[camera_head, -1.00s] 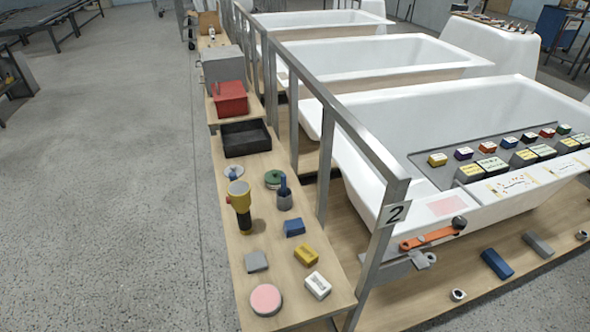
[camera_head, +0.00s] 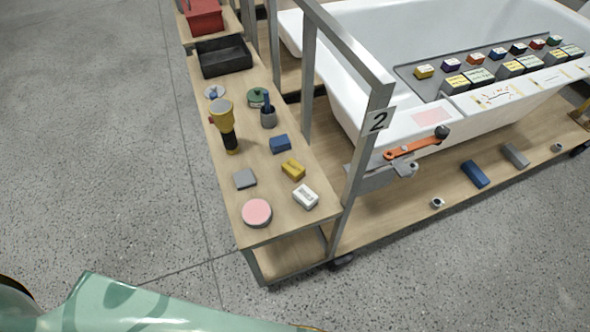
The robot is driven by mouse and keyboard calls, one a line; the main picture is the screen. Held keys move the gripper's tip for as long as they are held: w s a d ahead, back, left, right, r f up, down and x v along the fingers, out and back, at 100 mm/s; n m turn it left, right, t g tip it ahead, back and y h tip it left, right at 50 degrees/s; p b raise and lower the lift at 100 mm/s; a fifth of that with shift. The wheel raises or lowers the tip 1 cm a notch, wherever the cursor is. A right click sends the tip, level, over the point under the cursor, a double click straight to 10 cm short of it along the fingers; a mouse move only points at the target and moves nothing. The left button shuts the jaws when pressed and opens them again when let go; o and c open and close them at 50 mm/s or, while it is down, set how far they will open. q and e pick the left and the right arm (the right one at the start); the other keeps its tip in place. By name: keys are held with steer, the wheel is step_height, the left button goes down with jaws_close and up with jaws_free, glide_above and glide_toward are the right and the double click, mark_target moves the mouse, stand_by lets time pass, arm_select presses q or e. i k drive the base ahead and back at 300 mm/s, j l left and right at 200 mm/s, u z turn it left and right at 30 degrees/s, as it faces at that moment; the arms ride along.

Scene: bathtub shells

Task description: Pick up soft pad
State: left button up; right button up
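On the near end of the narrow wooden bench lies a round pad with a pink top and grey rim (camera_head: 257,213). Just behind it lies a flat grey square block (camera_head: 245,179). No label names the soft pad; the pink round one looks most like it. Both rest flat and uncovered. Neither gripper is in view. A green patterned part, likely my own arm, shows at the bottom left, well apart from the bench.
Close to the round pad are a white block (camera_head: 305,196), a yellow block (camera_head: 293,169) and a blue block (camera_head: 280,143). A metal post (camera_head: 362,160) rises at the bench's right. Floor in front is clear.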

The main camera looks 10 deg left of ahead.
mark_target(293, 170)
steer(key=k+j+z, duration=0.15)
steer(key=j+z, duration=0.25)
steer(key=k+j+z, duration=0.15)
steer(key=j+z, duration=0.25)
steer(key=k+j+z, duration=0.25)
steer(key=z, duration=0.2)
steer(key=j, duration=0.05)
